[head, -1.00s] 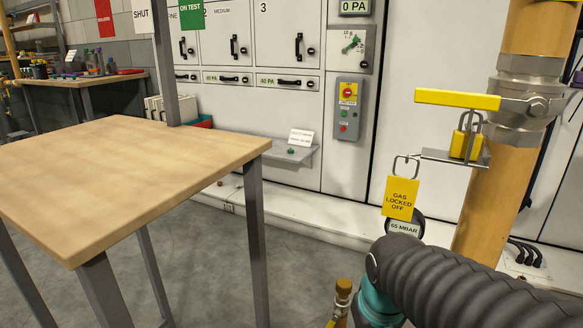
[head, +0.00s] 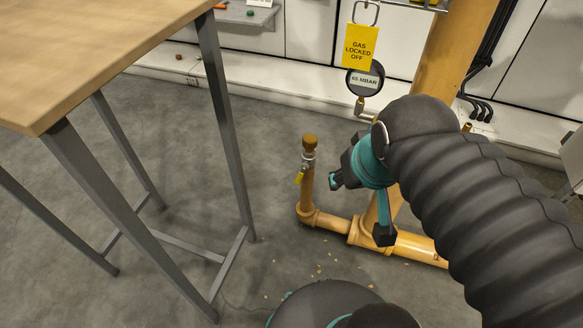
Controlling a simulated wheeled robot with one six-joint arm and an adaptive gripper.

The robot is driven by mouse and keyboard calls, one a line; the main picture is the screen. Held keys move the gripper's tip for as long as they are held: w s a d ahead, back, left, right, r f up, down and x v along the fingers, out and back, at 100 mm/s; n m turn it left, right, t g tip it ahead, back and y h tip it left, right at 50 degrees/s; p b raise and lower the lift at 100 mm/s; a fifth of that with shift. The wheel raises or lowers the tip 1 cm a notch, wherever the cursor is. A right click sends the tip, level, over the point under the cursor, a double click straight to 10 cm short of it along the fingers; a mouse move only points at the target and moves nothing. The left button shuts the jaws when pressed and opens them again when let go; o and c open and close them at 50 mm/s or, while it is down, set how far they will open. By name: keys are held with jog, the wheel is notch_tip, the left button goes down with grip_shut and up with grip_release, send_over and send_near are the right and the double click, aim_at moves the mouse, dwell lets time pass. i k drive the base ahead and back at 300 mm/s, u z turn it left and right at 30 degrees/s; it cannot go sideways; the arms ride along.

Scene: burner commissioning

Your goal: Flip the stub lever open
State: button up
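The stub is a short upright yellow pipe (head: 307,187) with a brass-coloured cap (head: 309,139) on top. A small metal valve (head: 308,158) sits just below the cap. The stub lever (head: 299,178) is small and yellow and hangs down along the left side of the stub. My gripper (head: 358,209) is to the right of the stub, apart from the lever in the picture. Its two fingers are spread, with nothing visible between them. My arm hides part of the pipework behind it.
A wooden-topped table (head: 110,45) with grey legs stands at left. A yellow floor pipe (head: 410,246) runs right from the stub to a thick yellow riser (head: 455,60). A 65 MBAR gauge (head: 364,80) and a yellow GAS LOCKED OFF tag (head: 360,46) are behind.

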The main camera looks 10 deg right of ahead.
aim_at(304, 166)
jog(key=u, duration=0.5)
jog(key=k, duration=0.85)
jog(key=z, duration=0.25)
